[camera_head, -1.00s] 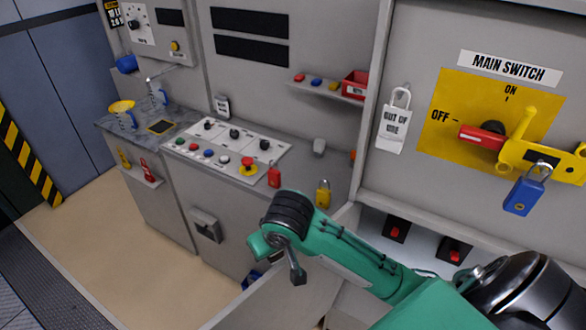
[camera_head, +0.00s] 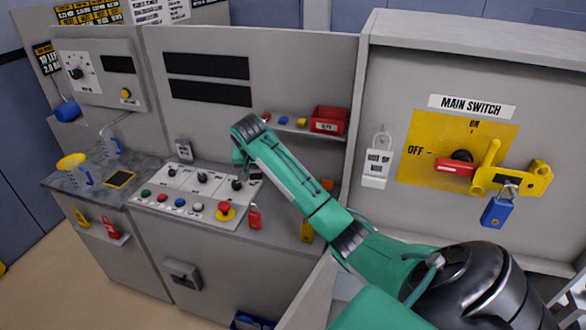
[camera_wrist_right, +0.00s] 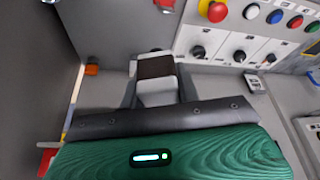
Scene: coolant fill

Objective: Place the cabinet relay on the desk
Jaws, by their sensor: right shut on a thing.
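In the right wrist view, my right gripper (camera_wrist_right: 157,88) is shut on the cabinet relay (camera_wrist_right: 155,70), a small block with a dark brown face and a pale body. The relay is between the grey fingers, over the grey desk surface. In the head view, my right gripper (camera_head: 240,172) is at the back of the desk (camera_head: 277,228), by the right end of the control panel. The relay cannot be made out there, and I cannot tell whether it touches the desk. My left gripper is not in view.
The control panel (camera_head: 180,205) with knobs and buttons lies left of the gripper. A red padlock (camera_head: 255,217) and a yellow padlock (camera_head: 307,232) are at the desk's front edge. A shelf with a red bin (camera_head: 330,120) is above. The main switch cabinet (camera_head: 425,75) stands right.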

